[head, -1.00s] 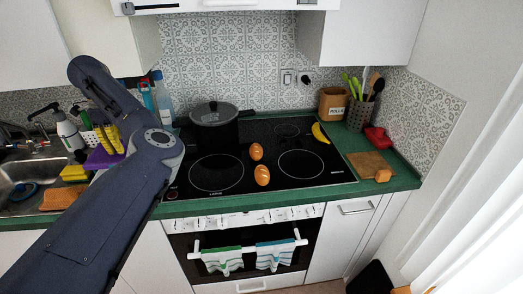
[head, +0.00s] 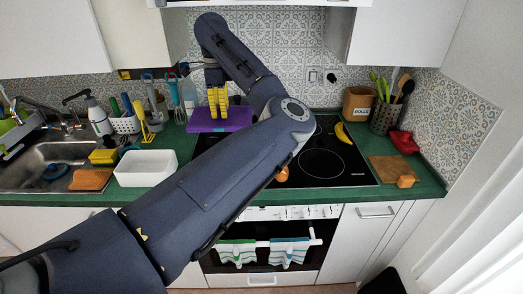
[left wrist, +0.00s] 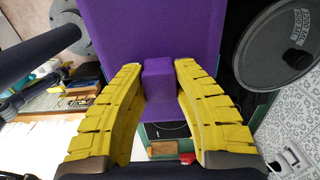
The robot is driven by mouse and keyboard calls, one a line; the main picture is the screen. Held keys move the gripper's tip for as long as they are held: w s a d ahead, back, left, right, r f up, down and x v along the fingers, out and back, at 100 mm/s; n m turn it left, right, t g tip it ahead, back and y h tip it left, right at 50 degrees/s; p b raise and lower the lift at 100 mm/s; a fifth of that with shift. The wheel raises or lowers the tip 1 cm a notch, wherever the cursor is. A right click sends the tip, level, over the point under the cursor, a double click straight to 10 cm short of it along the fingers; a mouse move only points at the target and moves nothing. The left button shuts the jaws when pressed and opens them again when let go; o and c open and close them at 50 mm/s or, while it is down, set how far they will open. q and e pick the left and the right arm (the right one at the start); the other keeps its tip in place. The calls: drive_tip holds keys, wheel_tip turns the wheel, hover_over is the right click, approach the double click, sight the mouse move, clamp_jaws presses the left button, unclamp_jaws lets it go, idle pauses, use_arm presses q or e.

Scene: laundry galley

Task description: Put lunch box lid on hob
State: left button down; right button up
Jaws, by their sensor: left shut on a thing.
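The purple lunch box lid (head: 205,122) is in the air in the head view, left of the arm and in front of the hob's left part. My left gripper (head: 218,103) is above it, shut on its raised handle. In the left wrist view the yellow fingers of the gripper (left wrist: 160,76) press on both sides of the lid's block handle (left wrist: 158,88), with the lid's broad plate (left wrist: 175,25) beyond. The black hob (head: 322,162) shows on its right part; my arm and the lid hide its left part. My right gripper is out of view.
An open white box (head: 146,168) stands on the green counter left of the hob. A bread roll (head: 282,174) and a banana (head: 343,132) lie on the hob. A pot with a glass lid (left wrist: 285,45) is close to the purple lid in the wrist view.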

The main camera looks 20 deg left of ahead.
use_arm(q)
wheel_tip(320, 180, down, 20)
idle(0.7)
drive_tip(key=shift+f, duration=0.1)
drive_tip(key=c, duration=1.1)
unclamp_jaws()
drive_tip(key=shift+c, duration=0.2)
wheel_tip(320, 180, up, 12)
